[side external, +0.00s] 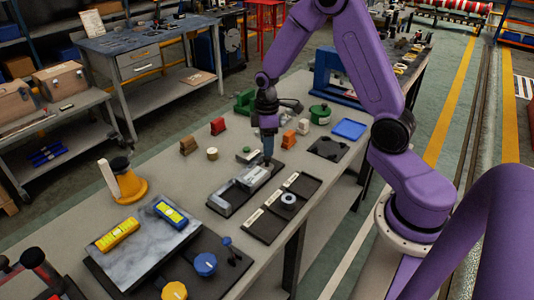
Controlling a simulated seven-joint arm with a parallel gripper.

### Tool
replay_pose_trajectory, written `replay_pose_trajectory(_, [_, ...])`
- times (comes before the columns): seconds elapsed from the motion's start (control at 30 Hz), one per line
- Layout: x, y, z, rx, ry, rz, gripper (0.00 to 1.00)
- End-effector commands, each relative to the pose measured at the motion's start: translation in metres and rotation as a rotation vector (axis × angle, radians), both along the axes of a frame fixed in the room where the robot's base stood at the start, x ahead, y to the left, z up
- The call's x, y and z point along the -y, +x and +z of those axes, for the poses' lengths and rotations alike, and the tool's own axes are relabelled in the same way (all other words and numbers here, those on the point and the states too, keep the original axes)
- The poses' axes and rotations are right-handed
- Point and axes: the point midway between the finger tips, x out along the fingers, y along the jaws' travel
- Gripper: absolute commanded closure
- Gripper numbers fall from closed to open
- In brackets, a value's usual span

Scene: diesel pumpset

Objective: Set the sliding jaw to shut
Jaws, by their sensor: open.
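A small grey vise-like fixture (250,177) lies on a long dark base (220,205) in the middle of the bench. Its sliding jaw looks like the grey block on this base, but the parts are too small to tell apart surely. My gripper (267,158) points down at the fixture's far right end, with its fingertips close to the grey metal. I cannot tell whether they touch it. My gripper is open, and the gap between its fingers is hard to see from this side.
A dark divided tray (268,224) with a ring lies just right of the fixture. Small orange (288,139), red and green blocks stand behind. A grey surface plate (140,258) with yellow instruments and a yellow-based stand (131,190) are at front left. A blue tray (349,129) lies right.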

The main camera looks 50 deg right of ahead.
Motion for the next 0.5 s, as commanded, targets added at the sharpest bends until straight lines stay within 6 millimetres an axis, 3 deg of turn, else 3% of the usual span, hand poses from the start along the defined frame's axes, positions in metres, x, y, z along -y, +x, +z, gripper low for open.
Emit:
replay_pose_trajectory(0.2, [0.0,-0.001,-0.03,-0.003,0.0,-0.001,0.45])
replay_pose_trajectory(0.5, [0.0,0.0,-0.045,0.0,0.0,0.0,0.45])
